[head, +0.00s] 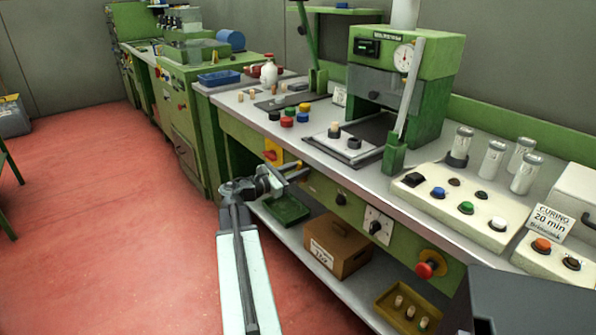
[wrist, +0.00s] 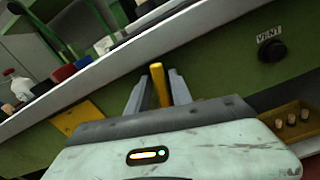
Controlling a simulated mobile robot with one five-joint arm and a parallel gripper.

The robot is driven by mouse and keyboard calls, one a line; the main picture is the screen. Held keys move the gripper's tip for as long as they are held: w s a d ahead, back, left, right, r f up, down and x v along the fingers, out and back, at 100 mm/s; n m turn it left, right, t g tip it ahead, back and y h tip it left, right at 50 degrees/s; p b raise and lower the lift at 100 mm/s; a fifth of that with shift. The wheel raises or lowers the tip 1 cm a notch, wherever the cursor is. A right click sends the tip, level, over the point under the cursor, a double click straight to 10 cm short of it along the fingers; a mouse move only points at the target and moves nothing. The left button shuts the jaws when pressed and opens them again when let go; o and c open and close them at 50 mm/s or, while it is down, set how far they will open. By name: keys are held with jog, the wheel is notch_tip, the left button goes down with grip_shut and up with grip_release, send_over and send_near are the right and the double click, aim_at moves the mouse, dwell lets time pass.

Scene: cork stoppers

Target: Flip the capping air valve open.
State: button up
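A yellow lever (wrist: 157,84), which looks like the air valve's handle, stands between my gripper's fingers in the wrist view. My gripper (wrist: 158,92) is open around it, with the right finger very close to it. I cannot tell whether they touch. In the head view my gripper (head: 289,172) is at the front of the green bench, just below and right of a yellow plate with a red part (head: 272,153). The lever and its base cannot be made out there. The plate's yellow corner (wrist: 78,117) shows left of my gripper in the wrist view.
The green bench front carries a black knob (head: 340,198) marked VENT in the wrist view, and a red button (head: 430,264). The lower shelf holds a green tray (head: 287,209), a brown box (head: 338,245) and a yellow cork tray (head: 408,308).

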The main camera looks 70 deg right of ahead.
grip_shut()
dwell(1.2)
